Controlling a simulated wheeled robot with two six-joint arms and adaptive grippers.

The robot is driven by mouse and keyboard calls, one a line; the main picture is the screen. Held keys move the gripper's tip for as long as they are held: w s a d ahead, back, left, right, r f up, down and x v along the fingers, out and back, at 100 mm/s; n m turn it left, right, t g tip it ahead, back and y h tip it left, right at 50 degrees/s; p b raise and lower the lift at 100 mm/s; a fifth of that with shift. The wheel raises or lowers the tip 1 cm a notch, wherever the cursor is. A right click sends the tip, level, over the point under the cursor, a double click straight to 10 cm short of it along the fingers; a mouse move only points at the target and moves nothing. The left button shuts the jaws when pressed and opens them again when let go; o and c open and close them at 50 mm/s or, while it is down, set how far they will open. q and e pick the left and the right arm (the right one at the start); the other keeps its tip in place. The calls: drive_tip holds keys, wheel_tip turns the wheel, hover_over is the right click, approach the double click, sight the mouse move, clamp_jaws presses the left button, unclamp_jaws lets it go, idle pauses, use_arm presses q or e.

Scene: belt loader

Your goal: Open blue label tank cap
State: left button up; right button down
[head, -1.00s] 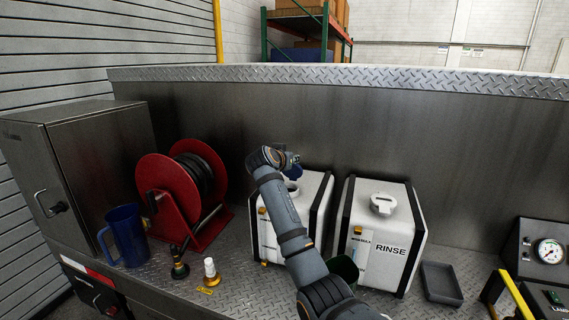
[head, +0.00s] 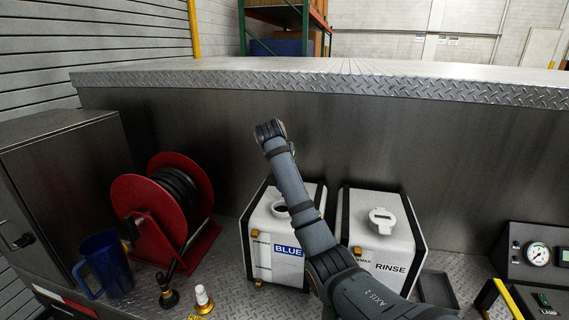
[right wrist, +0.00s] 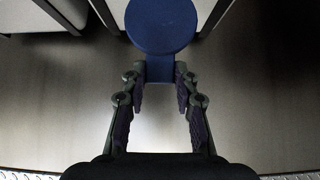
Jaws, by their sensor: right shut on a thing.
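The white tank with the blue label (head: 258,237) stands in the middle of the deck, with its round filler opening (head: 280,207) uncovered on top. My right arm crosses in front of the tank and hides part of its label. In the right wrist view, my right gripper (right wrist: 160,74) is shut on the tab of a round blue cap (right wrist: 162,28). The cap is held clear of the opening. In the head view the cap and the right fingers are hidden behind the arm's end. My left gripper is not in view.
The RINSE tank (head: 378,250) with a white cap (head: 382,218) stands to the right. A grey tray (head: 437,290) and gauge panel (head: 538,255) are further right. A red hose reel (head: 150,205), blue jug (head: 104,262) and small nozzles stand left. A metal wall rises behind.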

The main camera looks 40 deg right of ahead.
drive_tip(key=shift+r, duration=0.3)
drive_tip(key=c, duration=1.1)
unclamp_jaws()
drive_tip(key=shift+c, duration=0.2)
drive_tip(key=shift+o, duration=0.7)
drive_tip(key=shift+s+a+f, duration=0.1)
drive_tip(key=shift+a, duration=0.05)
drive_tip(key=v, duration=1.2)
drive_tip(key=shift+f, duration=0.1)
